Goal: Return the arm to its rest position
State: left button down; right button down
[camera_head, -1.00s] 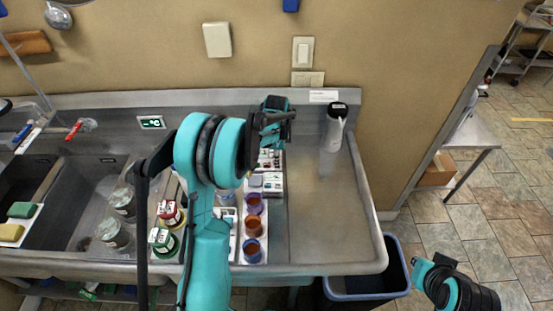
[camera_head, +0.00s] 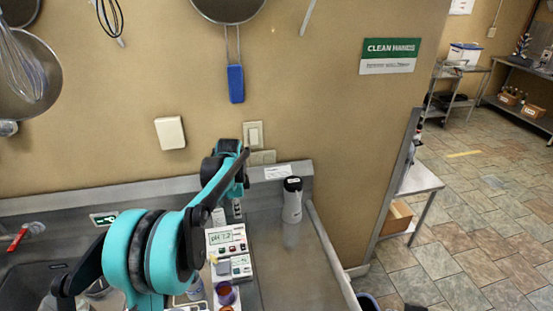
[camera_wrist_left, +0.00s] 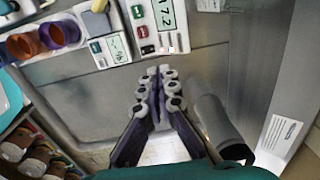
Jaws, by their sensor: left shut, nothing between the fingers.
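My left arm reaches in from the lower left of the head view. Its left gripper (camera_head: 238,168) is over the back of the steel counter, in front of the wall switch. In the left wrist view the fingers of the gripper (camera_wrist_left: 164,72) are shut together with nothing between them. Bare counter lies below the fingers. My right gripper is out of view; only a dark bit of something shows at the bottom right edge of the head view.
A pH meter (camera_head: 227,240) stands on the counter, with small cups (camera_head: 226,294) in front. A white bottle with a dark lid (camera_head: 292,203) stands at the back right. A blue-handled pan (camera_head: 236,84) hangs on the wall. The counter's right part (camera_head: 290,270) is clear.

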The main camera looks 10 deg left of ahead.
pick_arm(q)
jog(key=s+d+r+n+t+b, duration=0.1)
jog(key=s+d+n+t+b, duration=0.15)
jog(key=s, duration=0.45)
jog(key=s+d+r+n+t+b, duration=0.1)
jog(key=s+d+n+b, duration=0.25)
jog(key=s, duration=0.25)
jog(key=s+d+f+n+t+b, duration=0.3)
jog(key=s+f+n, duration=0.3)
jog(key=s, duration=0.7)
jog(key=shift+s+d+f+n+b, duration=0.2)
jog(key=shift+d+f+n+b, duration=0.3)
jog(key=shift+d+f, duration=0.5)
jog(key=shift+a+f, duration=0.1)
